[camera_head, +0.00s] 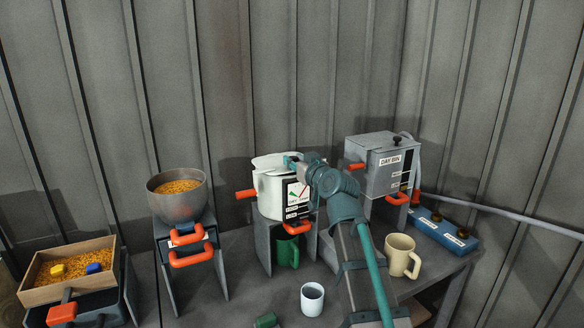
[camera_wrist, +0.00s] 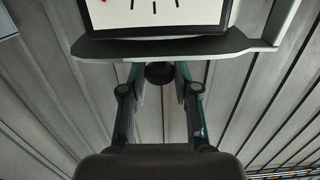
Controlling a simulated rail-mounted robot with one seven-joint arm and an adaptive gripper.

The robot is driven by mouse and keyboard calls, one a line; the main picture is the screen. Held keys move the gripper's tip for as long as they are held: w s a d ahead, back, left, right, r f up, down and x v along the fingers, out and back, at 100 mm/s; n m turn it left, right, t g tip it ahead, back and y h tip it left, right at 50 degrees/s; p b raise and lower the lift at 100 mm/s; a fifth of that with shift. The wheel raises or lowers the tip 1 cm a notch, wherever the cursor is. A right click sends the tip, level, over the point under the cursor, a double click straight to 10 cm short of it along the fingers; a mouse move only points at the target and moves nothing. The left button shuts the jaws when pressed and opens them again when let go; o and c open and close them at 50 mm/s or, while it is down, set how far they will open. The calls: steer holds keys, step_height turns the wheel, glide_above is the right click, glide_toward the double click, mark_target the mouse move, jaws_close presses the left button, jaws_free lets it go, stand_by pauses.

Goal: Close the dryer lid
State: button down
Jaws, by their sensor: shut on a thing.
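The dryer is a white pot (camera_head: 271,195) with a dial panel on its front, standing on a grey stand in the head view. Its pale lid (camera_head: 268,160) lies at the top and looks slightly tilted; my gripper hides its right part. My gripper (camera_head: 292,160) is at the lid's right edge, above the dial panel. In the wrist view, the dial panel (camera_wrist: 155,14) fills the top above a dark lip. My fingers (camera_wrist: 160,78) point towards it with a dark round piece between them. The exact contact on the lid is hard to see.
A metal bowl of grain (camera_head: 180,198) and a wooden box of grain (camera_head: 68,270) stand to the left. The grey day bin (camera_head: 375,170) stands close on the right. A green mug (camera_head: 287,252), a white cup (camera_head: 312,298) and a cream mug (camera_head: 398,255) are lower down.

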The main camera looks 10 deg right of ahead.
steer(key=shift+s+f+b, duration=0.15)
steer(key=shift+f+b, duration=0.25)
steer(key=shift+f, duration=0.35)
steer(key=c, duration=0.9)
jaws_free()
steer(key=shift+r, duration=0.1)
steer(key=v, duration=1.2)
steer(key=shift+r, duration=0.1)
